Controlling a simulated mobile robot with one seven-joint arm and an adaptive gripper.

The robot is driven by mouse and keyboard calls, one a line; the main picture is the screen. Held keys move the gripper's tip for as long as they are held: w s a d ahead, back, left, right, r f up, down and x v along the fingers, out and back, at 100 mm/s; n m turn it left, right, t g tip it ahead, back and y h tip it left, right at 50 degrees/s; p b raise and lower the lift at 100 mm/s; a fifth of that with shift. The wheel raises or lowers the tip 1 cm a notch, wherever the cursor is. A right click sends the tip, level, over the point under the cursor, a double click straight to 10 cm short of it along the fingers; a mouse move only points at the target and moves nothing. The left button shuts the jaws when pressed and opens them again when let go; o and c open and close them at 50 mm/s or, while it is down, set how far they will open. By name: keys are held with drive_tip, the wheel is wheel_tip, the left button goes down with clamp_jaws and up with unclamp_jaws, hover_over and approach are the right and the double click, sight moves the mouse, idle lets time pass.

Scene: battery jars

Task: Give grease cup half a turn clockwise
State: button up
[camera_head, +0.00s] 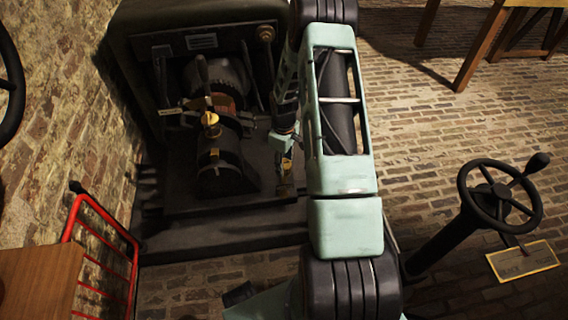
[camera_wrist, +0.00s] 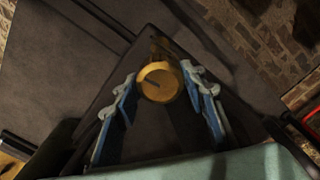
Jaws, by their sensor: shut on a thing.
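The grease cup (camera_wrist: 160,83) is a round brass cap with a dark line across its face, and it shows in the wrist view. My gripper (camera_wrist: 159,76) has one blue-grey finger on each side of the cap and is shut on it. In the head view my gripper (camera_head: 284,158) is low at the right side of the dark machine, just above a small brass part (camera_head: 285,187). My fingers and arm hide much of that spot.
The dark machine (camera_head: 220,182) carries another brass cap (camera_head: 210,119) left of my gripper. A handwheel (camera_head: 499,193) on a slanted column stands at right. A red rail (camera_head: 107,229) and wooden top (camera_head: 38,280) are at lower left. Brick floor at right is mostly open.

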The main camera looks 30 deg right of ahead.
drive_tip(key=m, duration=0.5)
drive_tip(key=shift+m, duration=0.3)
drive_tip(key=m, duration=0.4)
drive_tip(key=shift+b, duration=0.4)
drive_tip(key=m, duration=0.9)
drive_tip(key=shift+m, duration=0.3)
drive_tip(key=o, duration=1.2)
drive_tip(key=shift+c, duration=0.2)
drive_tip(key=shift+r, duration=0.15)
wheel_tip(320, 180, up, 12)
